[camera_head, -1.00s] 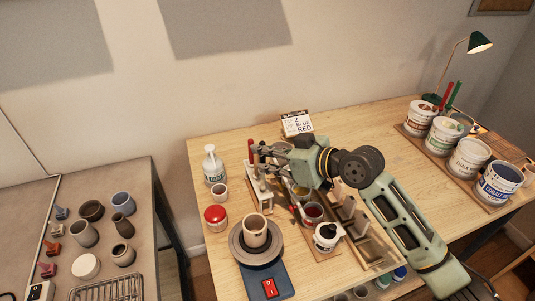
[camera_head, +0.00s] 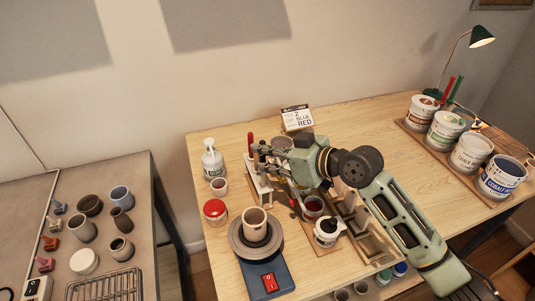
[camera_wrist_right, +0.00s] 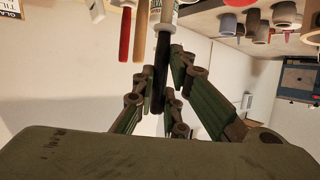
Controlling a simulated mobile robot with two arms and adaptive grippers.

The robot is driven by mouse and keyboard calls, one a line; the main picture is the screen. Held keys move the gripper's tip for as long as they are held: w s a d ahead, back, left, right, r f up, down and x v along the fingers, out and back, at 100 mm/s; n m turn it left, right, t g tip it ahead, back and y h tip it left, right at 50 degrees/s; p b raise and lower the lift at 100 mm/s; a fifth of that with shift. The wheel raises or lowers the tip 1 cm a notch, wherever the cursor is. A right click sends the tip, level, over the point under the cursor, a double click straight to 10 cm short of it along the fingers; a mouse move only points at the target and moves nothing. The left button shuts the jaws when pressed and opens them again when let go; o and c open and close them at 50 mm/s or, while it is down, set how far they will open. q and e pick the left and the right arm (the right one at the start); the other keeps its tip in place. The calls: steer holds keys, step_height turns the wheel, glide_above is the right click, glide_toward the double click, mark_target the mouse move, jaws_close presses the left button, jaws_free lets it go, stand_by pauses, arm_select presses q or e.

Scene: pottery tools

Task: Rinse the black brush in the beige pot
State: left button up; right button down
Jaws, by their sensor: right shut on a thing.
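My right gripper (camera_head: 262,157) is over the brush rack (camera_head: 259,182). In the right wrist view its fingers (camera_wrist_right: 160,92) are closed around a dark upright handle, which I take as the black brush (camera_wrist_right: 161,65). The brush's tip is hidden, and I cannot tell if it is still in the rack. A beige pot (camera_head: 255,224) stands upright on the round wheel head, in front of the rack. A smaller pale cup (camera_head: 219,187) stands left of the rack. My left gripper is not in view.
A red-handled tool (camera_head: 250,143) stands beside the gripper. A white bottle (camera_head: 213,161) and red-lidded jar (camera_head: 215,211) are left of it. Large glaze buckets (camera_head: 471,153) line the right side.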

steer(key=shift+f+b, duration=1.85)
steer(key=shift+f, duration=1.05)
stand_by(0.8)
steer(key=c, duration=1.7)
jaws_free()
steer(key=shift+c, duration=0.2)
steer(key=shift+d, duration=0.1)
steer(key=v, duration=1.2)
